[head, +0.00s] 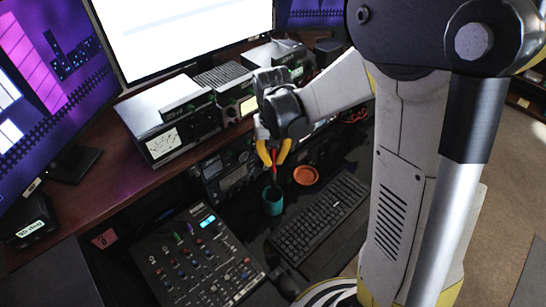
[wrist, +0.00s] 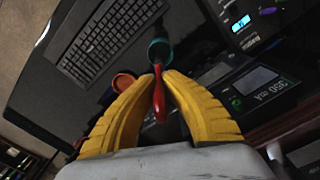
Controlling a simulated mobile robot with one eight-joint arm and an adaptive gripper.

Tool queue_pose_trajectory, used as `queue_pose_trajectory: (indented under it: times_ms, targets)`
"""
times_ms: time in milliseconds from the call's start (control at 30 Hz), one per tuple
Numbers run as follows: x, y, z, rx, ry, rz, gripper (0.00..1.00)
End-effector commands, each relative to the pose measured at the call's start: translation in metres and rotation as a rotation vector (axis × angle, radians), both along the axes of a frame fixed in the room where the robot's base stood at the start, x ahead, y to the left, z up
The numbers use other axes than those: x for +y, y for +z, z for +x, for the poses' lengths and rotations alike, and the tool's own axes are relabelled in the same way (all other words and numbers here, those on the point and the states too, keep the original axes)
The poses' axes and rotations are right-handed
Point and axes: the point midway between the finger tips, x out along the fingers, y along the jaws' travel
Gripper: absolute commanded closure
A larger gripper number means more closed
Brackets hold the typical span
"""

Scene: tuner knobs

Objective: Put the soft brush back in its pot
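My gripper (head: 272,160) has yellow fingers pointing down over the desk. The fingers also show in the wrist view (wrist: 161,76), closed on the red soft brush (wrist: 159,98). The brush (head: 274,174) hangs roughly upright with its lower end down. The teal pot (head: 272,204) stands directly below the gripper, and its rim shows in the wrist view (wrist: 160,46) beyond the fingertips. The brush's lower end overlaps the pot's mouth in the wrist view. I cannot tell whether it is above the rim or just inside.
An orange round dish (head: 306,175) lies right of the pot. A black keyboard (head: 318,220) is to the right and nearer. A mixer with knobs (head: 195,258) stands at the left front. Radio units (head: 228,172) stand behind the pot, below a shelf with more equipment.

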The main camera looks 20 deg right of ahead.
Motion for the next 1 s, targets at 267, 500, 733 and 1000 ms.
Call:
queue_pose_trajectory:
  times_ms: [267, 500, 733, 1000]
  targets:
    - [0.0, -0.021, 0.0, 0.0, 0.0, 0.0, 1.0]
    - [0.0, -0.037, 0.0, 0.0, 0.0, 0.0, 1.0]
    - [0.0, -0.052, 0.0, 0.0, 0.0, 0.0, 1.0]
    - [0.0, -0.07, 0.0, 0.0, 0.0, 0.0, 1.0]
